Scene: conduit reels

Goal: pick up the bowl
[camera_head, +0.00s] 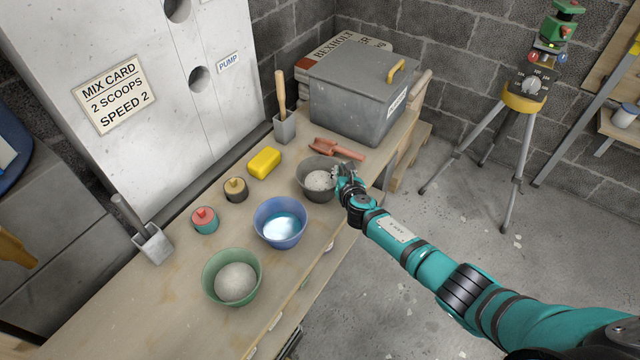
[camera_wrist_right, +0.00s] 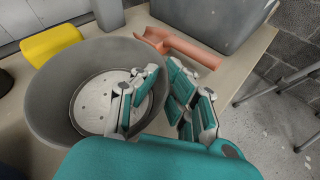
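A dark grey bowl (camera_head: 318,189) with pale grey powder in it stands on the bench in the head view. It fills the left of the right wrist view (camera_wrist_right: 45,98), where pale material with small dark spots shows inside. My right gripper (camera_head: 345,174) is at the bowl's right rim. In the wrist view its fingers (camera_wrist_right: 162,80) straddle the bowl wall, one inside and the others outside. Whether they press on the wall is not clear. A blue bowl (camera_head: 262,236) with bluish liquid and a green bowl (camera_head: 210,290) with grey powder stand nearer. My left gripper is out of view.
A reddish scoop (camera_head: 338,149) lies just behind the grey bowl, near a large grey lidded box (camera_head: 350,100). A yellow block (camera_head: 264,162), two small capped pots and a trowel in a holder line the bench's left side. Open floor lies right of the bench.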

